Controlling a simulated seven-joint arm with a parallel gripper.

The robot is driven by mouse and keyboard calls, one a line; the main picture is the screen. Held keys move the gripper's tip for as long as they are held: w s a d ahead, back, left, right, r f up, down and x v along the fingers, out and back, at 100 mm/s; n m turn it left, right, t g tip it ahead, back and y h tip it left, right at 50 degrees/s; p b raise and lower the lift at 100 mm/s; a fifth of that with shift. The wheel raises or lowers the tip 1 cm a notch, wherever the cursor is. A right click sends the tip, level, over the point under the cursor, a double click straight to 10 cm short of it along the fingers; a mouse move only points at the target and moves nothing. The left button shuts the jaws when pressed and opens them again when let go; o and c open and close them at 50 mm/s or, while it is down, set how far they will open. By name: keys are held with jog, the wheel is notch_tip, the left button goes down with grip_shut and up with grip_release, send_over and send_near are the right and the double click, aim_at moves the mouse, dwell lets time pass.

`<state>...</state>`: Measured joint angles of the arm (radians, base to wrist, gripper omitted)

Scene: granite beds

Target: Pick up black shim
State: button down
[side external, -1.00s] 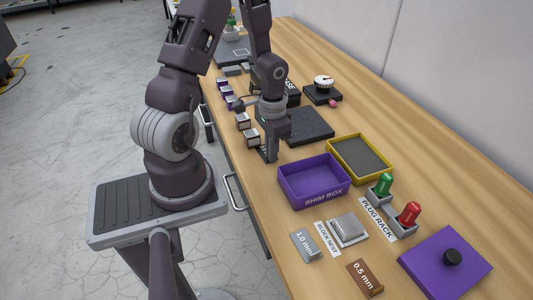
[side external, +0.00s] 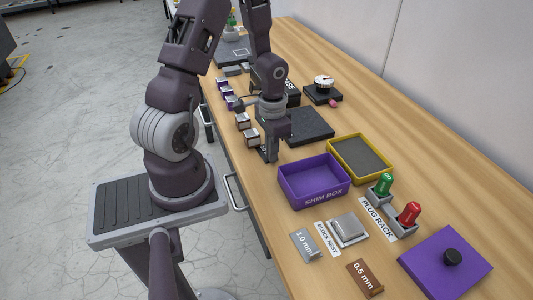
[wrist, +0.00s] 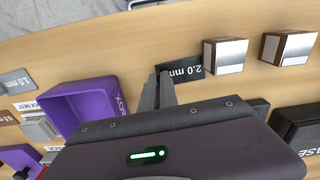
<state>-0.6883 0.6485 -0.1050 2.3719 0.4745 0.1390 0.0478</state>
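The black shim (wrist: 188,70), a thin dark plate marked 2.0 mm in white, lies on the wooden bench in the wrist view. My gripper (wrist: 159,78) is down at its left end, with both fingers close together and only a narrow gap between the tips. Whether the fingers press on the shim is hidden. In the side external view my gripper (side external: 268,156) points down near the bench's front edge, left of the purple shim box (side external: 314,190), and the shim is mostly hidden around the fingertips.
Several small blocks (side external: 252,137) stand in a row along the front edge, close to my gripper. A dark plate (side external: 308,124) lies behind it. The grey 1.0 mm shim (side external: 303,245) and brown 0.5 mm shim (side external: 364,278) lie nearer the camera, beside the block nest (side external: 348,228).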

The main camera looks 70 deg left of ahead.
jog(key=shift+d+r, duration=0.25)
jog(key=shift+r, duration=0.65)
jog(key=shift+d+r, duration=0.25)
jog(key=shift+r, duration=0.6)
dwell(0.6)
notch_tip(320, 180, up, 5)
dwell(0.7)
